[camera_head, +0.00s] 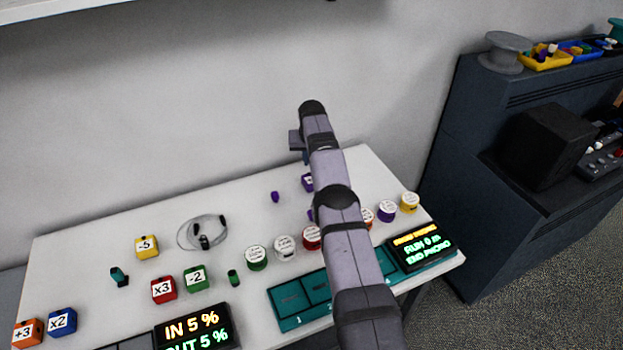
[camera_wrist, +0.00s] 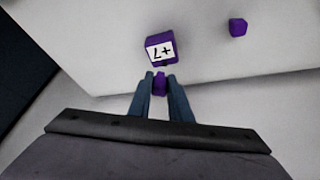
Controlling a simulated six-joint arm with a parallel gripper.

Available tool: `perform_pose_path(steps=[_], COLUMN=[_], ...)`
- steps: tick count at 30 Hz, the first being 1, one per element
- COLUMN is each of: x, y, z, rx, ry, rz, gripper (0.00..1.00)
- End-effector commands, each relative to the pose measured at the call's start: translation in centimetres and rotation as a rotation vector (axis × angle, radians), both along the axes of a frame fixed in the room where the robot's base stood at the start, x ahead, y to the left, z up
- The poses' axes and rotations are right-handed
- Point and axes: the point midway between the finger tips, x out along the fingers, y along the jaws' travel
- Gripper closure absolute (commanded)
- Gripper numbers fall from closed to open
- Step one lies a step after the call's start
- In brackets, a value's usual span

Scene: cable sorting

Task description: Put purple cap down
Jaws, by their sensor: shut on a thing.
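My gripper (camera_wrist: 160,82) is shut on a small purple piece (camera_wrist: 160,86), most likely the purple cap, in the wrist view. The piece is at the fingertips, close beside a purple cube marked 7 (camera_wrist: 160,47); I cannot tell whether they touch. Another small purple piece (camera_wrist: 238,27) lies apart on the table. In the head view my gripper (camera_head: 305,159) is at the table's back edge, and what it holds cannot be made out. The purple cube (camera_head: 307,182) is partly behind my arm, and the loose purple piece (camera_head: 275,197) is to its left.
The white table (camera_head: 100,225) holds labelled cubes, a coiled cable (camera_head: 203,233) and a row of round spools (camera_head: 284,247). A teal tray (camera_head: 290,301) and lit displays (camera_head: 192,328) are at the front. A dark cabinet (camera_head: 455,150) stands right. The back middle is fairly clear.

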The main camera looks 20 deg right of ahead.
Motion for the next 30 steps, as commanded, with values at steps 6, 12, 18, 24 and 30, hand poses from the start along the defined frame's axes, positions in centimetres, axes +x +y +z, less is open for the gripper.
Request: perform_pose_path(steps=[6,12,18,24,30], x=[0.0,0.0,0.0,0.0,0.0], y=[0.0,0.0,0.0,0.0,0.0], z=[-1.5,-1.7,-3.3,-5.1,-5.2], rx=[0.000,0.000,0.001,0.000,0.000], ry=[-0.001,-0.001,0.002,0.000,-0.001], rz=[0.000,0.000,0.000,0.000,0.000], gripper=[1.00,1.00,1.00,1.00,1.00])
